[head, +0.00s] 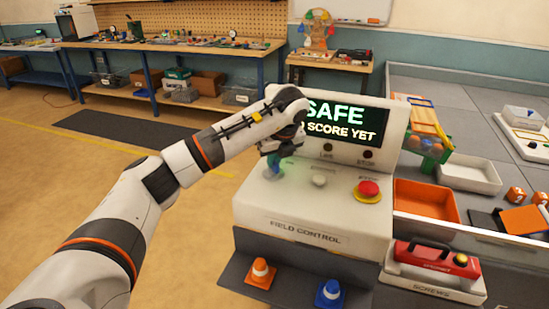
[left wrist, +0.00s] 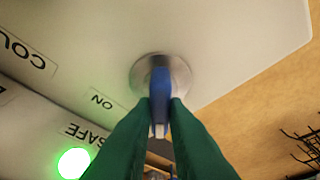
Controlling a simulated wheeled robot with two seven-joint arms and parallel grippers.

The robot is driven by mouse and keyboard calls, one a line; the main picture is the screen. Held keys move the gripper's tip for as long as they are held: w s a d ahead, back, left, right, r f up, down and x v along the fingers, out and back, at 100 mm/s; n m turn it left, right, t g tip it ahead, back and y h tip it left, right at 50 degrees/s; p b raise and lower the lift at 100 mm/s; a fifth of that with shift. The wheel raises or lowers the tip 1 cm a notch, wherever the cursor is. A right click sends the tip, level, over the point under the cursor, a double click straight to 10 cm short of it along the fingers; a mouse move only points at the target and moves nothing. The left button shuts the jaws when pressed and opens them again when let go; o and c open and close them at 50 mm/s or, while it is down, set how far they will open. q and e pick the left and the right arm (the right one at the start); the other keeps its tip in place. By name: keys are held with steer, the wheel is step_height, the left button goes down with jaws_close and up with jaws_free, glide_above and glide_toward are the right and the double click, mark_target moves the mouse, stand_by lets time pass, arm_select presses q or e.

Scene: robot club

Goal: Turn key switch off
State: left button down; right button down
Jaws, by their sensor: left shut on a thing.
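The blue key (left wrist: 160,85) stands out of a round metal key switch (left wrist: 140,76) in the left wrist view. My left gripper (left wrist: 160,112) has its two green fingers shut on the key, one on each side. A label reading ON lies to the left of the switch. In the head view my left gripper (head: 275,165) reaches down to the left part of the white field control console (head: 300,220) and mostly hides the key and switch. My right gripper is not in view.
The console also carries a red button (head: 368,189) and a pale grey knob (head: 319,180). Its screen (head: 345,122) shows SAFE in green.

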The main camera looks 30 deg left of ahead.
arm_select(q)
steer(key=c, duration=1.4)
jaws_free()
steer(key=shift+c, duration=0.2)
steer(key=shift+r, duration=0.1)
steer(key=p+v, duration=0.1)
steer(key=v, duration=1.1)
steer(key=shift+s, duration=0.1)
